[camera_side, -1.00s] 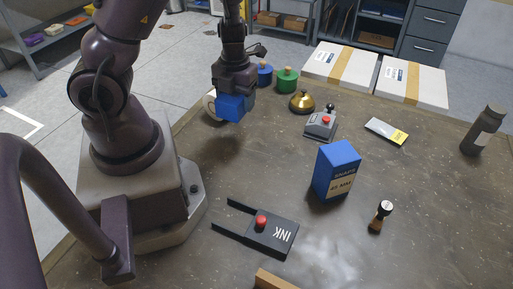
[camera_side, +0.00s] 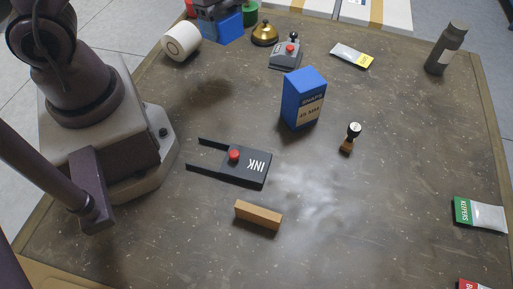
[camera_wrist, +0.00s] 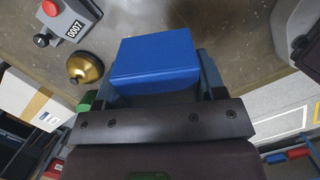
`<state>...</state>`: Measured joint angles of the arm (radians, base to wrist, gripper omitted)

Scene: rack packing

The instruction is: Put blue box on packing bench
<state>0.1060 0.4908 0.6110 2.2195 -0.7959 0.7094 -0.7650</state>
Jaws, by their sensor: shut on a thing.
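A plain blue box (camera_side: 222,28) is held in my gripper (camera_side: 218,10) at the top of the side view, where the frame cuts off most of the gripper. It appears raised above the brown packing bench (camera_side: 390,150), with a dark shadow on the bench below it. In the wrist view the blue box (camera_wrist: 155,58) sits between the fingers of my gripper (camera_wrist: 155,85), which are shut on it.
A white roll (camera_side: 182,42), brass bell (camera_side: 264,34) and grey counter (camera_side: 286,54) stand near the held box. The bench's lower middle has free room.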

